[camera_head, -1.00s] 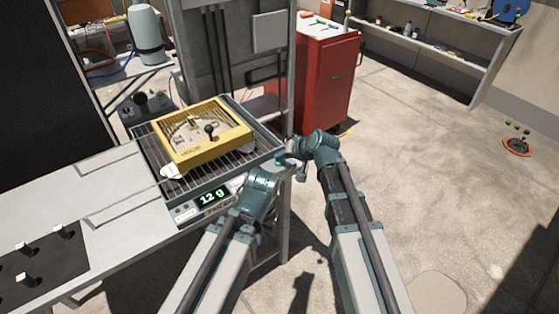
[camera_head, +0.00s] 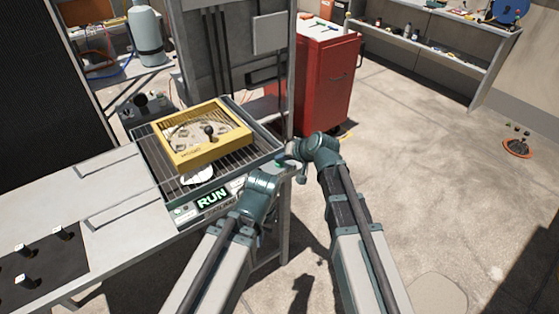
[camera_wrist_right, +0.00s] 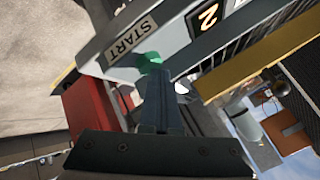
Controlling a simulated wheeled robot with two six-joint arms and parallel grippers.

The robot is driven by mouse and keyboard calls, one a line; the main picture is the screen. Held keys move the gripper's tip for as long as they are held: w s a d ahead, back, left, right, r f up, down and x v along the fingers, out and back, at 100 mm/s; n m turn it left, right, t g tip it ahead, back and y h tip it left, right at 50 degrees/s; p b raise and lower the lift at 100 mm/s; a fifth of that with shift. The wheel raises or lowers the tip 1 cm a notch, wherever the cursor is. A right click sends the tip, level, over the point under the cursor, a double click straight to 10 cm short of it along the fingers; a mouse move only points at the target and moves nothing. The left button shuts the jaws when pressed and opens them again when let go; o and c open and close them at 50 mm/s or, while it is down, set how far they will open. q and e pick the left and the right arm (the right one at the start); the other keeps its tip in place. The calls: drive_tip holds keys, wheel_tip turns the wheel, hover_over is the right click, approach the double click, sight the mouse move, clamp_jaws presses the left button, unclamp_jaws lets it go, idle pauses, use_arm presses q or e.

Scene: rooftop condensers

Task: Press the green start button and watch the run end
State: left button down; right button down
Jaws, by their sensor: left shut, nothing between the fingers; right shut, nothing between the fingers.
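The green start button (camera_wrist_right: 150,58) shows in the right wrist view beside a START label (camera_wrist_right: 128,40). My right gripper (camera_wrist_right: 157,80) is shut and empty, its tips against or just in front of the button, partly hiding it. In the head view the right gripper (camera_head: 287,162) is at the machine's right front corner. A yellow frame (camera_head: 185,161) with a black knob sits over the machine's grille, tilted. My left gripper (camera_head: 258,190) is low in front of the machine's front edge; its fingers are hard to make out.
A grey bench (camera_head: 125,205) extends left with a dark panel of several switches (camera_head: 40,270). A red tool cabinet (camera_head: 325,85) stands behind the right gripper. Open concrete floor (camera_head: 430,150) lies to the right, with an orange-rimmed disc (camera_head: 517,148) on it.

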sight(281, 164)
drive_tip(key=shift+r+p, duration=0.6)
drive_tip(key=shift+r, duration=0.25)
wheel_tip(281, 164, up, 5)
drive_tip(key=p, duration=0.5)
idle(0.4)
drive_tip(key=s+d+f+n+g+h, duration=0.1)
drive_tip(key=s+f+g+h, duration=0.1)
drive_tip(key=s, duration=0.6)
drive_tip(key=s+d+f+n+g+h, duration=0.1)
drive_tip(key=s+d+n+g+h, duration=0.1)
drive_tip(key=s, duration=0.7)
drive_tip(key=s+d+f+n+g+h, duration=0.1)
drive_tip(key=s+d+f+g+h, duration=0.1)
drive_tip(key=s, duration=0.6)
drive_tip(key=shift+s+d+f+g+h+p, duration=0.25)
drive_tip(key=shift+s+f+g+h+p, duration=0.15)
drive_tip(key=shift+g+h, duration=0.3)
idle(1.2)
